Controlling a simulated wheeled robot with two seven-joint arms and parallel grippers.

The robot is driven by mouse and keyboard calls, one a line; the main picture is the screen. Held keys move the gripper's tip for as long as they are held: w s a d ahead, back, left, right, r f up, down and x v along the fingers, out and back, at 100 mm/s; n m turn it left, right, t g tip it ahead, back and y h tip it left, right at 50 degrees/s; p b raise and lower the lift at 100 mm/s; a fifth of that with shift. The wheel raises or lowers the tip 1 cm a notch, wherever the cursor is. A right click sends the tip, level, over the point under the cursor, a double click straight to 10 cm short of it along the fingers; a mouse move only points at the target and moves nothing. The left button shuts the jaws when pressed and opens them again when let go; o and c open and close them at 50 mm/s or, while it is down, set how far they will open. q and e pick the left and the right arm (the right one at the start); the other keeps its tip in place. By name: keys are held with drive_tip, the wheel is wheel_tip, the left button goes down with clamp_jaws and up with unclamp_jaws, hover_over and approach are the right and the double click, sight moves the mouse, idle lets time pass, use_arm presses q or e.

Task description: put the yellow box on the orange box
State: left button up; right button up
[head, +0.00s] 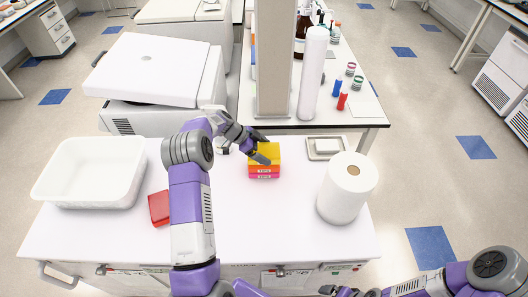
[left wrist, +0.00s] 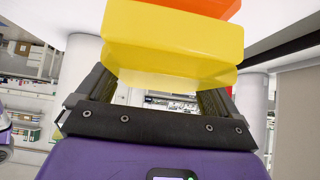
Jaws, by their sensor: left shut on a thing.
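The yellow box (head: 266,151) is on top of a small stack on the white table, directly over the orange box (head: 264,168). I see no clear gap between them. A pink layer shows below the orange one. My left gripper (head: 262,150) reaches in from the left and is shut on the yellow box. In the left wrist view the yellow box (left wrist: 170,45) sits between the fingers, with the orange box (left wrist: 205,8) against it at the upper edge. My right gripper (head: 338,291) shows only partly at the bottom edge, and its jaws are unclear.
A red box (head: 158,207) lies left of my left arm. A white tub (head: 90,190) stands at the left, a white roll (head: 346,190) at the right. A thermal cycler (head: 155,70) and a grey post (head: 273,60) are behind. The table front is mostly clear.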

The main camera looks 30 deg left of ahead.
use_arm(q)
drive_tip(key=shift+f, duration=0.55)
drive_tip(key=o, duration=0.7)
drive_tip(key=shift+o, duration=0.2)
drive_tip(key=v, duration=1.2)
drive_tip(key=shift+b, duration=0.3)
drive_tip(key=shift+r, duration=0.1)
